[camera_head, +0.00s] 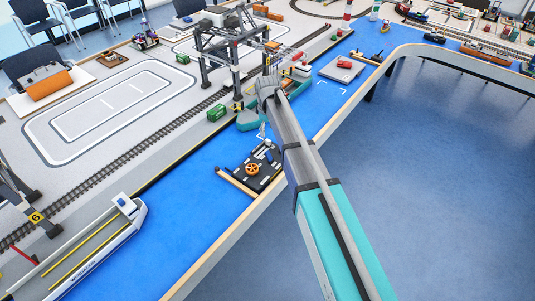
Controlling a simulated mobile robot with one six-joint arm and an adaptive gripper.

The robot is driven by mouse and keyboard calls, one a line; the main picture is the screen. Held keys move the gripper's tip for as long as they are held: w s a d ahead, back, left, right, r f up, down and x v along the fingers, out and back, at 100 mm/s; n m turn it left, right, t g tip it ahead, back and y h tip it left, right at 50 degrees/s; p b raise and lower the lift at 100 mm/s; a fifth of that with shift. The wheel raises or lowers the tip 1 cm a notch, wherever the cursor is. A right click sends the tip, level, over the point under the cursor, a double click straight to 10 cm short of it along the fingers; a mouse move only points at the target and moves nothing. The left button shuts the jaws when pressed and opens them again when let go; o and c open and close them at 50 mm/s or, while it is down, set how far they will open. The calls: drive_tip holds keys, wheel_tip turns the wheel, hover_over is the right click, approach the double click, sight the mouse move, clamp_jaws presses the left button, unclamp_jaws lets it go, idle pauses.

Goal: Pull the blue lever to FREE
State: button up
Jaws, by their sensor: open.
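A black control panel (244,181) lies on the blue surface near the table's front edge. It carries an orange handwheel (253,169). A small blue part at the panel's right side looks like the blue lever (269,156). It is too small to read its position or any FREE label. My arm reaches up from the bottom right, and its forearm passes just right of the panel. My gripper (262,131) shows small and grey above the panel's far end, partly beside the forearm. It is open and appears apart from the lever.
A grey gantry crane (233,62) stands beyond the panel by the rail track (130,153). A green container (216,112) sits near the track. A white ship (90,250) lies at the lower left. A wooden bar (235,184) edges the panel. Open floor lies right of the table edge.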

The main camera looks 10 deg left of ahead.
sight(268, 152)
drive_tip(key=shift+f+b, duration=6.15)
drive_tip(key=shift+f, duration=0.25)
clamp_jaws()
